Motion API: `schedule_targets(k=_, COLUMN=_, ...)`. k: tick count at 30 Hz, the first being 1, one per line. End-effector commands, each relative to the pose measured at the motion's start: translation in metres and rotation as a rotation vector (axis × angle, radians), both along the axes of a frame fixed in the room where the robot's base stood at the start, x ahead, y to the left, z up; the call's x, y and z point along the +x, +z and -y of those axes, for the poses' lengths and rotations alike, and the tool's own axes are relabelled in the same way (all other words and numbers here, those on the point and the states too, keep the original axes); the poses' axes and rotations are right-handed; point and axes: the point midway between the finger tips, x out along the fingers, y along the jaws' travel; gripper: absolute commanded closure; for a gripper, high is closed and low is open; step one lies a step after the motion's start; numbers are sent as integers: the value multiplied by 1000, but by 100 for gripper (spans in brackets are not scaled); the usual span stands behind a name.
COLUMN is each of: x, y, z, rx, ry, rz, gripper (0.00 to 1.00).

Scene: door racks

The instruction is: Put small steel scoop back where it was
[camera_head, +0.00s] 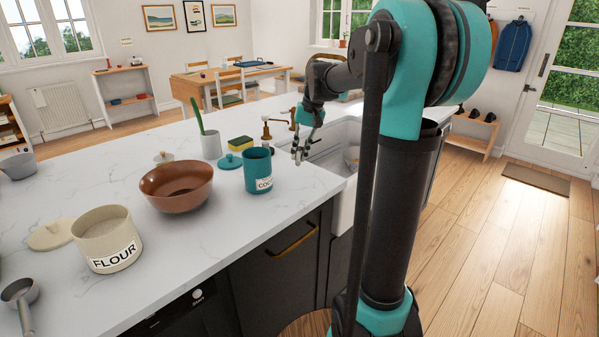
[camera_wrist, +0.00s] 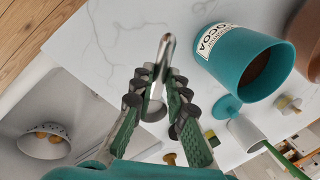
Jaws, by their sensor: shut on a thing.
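My gripper (camera_wrist: 160,88) is shut on the small steel scoop (camera_wrist: 164,48), whose shiny handle shows between the fingers in the wrist view. The rounder end of the scoop lies lower between the fingers and is partly hidden by them. In the head view my gripper (camera_head: 300,152) hangs above the counter near the sink edge, right of the teal cocoa canister (camera_head: 258,172). The scoop is too small to make out clearly there. The open canister (camera_wrist: 232,58) stands to the right of the gripper in the wrist view, with dark cocoa inside.
A brown bowl (camera_head: 176,188), an open flour canister (camera_head: 106,240) and a larger steel scoop (camera_head: 20,296) stand on the white counter (camera_head: 200,255). A teal lid (camera_head: 230,161), sponge (camera_head: 240,143) and brass tap (camera_head: 268,128) are behind the cocoa. A white colander (camera_wrist: 42,146) sits in the sink.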

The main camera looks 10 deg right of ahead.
Motion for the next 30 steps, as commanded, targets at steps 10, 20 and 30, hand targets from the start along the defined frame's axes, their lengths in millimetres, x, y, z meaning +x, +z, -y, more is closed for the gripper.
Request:
schedule_targets(k=10, x=0, y=-37, z=0, rx=0, ry=0, rz=0, gripper=100)
schedule_targets(k=20, x=0, y=-72, z=0, rx=0, ry=0, rz=0, gripper=100)
schedule_targets(k=30, x=0, y=-74, z=0, rx=0, ry=0, rz=0, gripper=85)
